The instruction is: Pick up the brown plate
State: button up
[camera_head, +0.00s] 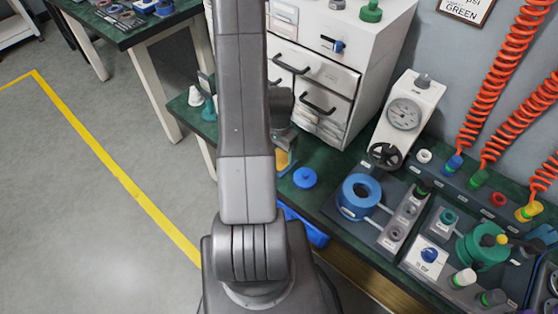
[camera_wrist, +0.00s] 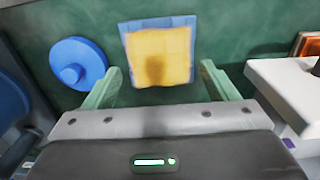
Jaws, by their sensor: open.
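My gripper (camera_wrist: 160,72) is open and empty, its two green-tinted fingers spread low in the wrist view. Just beyond and between the fingertips lies a flat square piece (camera_wrist: 158,55), yellow-tan on a blue backing, with a dark shadow on it. In the head view a small yellow-orange part (camera_head: 282,159) shows beside my arm, which hides much of that spot. An orange-brown flat piece (camera_wrist: 306,44) is cut off by the right edge of the wrist view. I cannot tell for sure which one is the brown plate.
A blue round lid with a knob (camera_wrist: 77,65) lies left of the fingers. A white block (camera_wrist: 285,85) is close on the right. The white drawer cabinet (camera_head: 350,50) stands behind, and the gauge (camera_head: 405,115) and blue ring fixture (camera_head: 358,196) stand to the right.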

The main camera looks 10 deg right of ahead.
jog(key=shift+f, duration=1.85)
jog(key=c, duration=1.4)
jog(key=shift+c, duration=0.2)
jog(key=shift+r, duration=0.15)
